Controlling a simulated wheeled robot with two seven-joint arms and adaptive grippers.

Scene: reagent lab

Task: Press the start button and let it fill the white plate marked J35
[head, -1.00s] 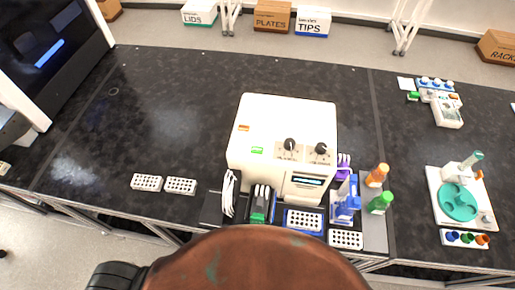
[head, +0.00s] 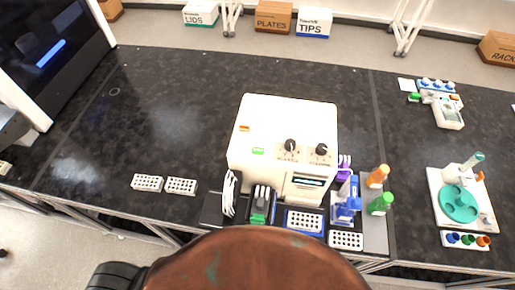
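A white dispensing machine (head: 285,130) stands on the black bench, with two dark knobs, a small orange mark and a green button (head: 258,151) on its top. One white plate (head: 304,221) sits in the blue-edged holder at its front. Another white plate (head: 345,240) lies to the right of that holder, near the bench edge. Two more white plates (head: 147,183) (head: 181,186) lie side by side on the bench to the left. The label J35 cannot be read on any plate. Neither gripper can be made out in the head view.
Orange-capped (head: 378,175) and green-capped (head: 381,203) bottles stand right of the machine, near a blue device (head: 346,205). A white station with a teal disc (head: 459,203) is at far right. The bench left of the machine is largely clear.

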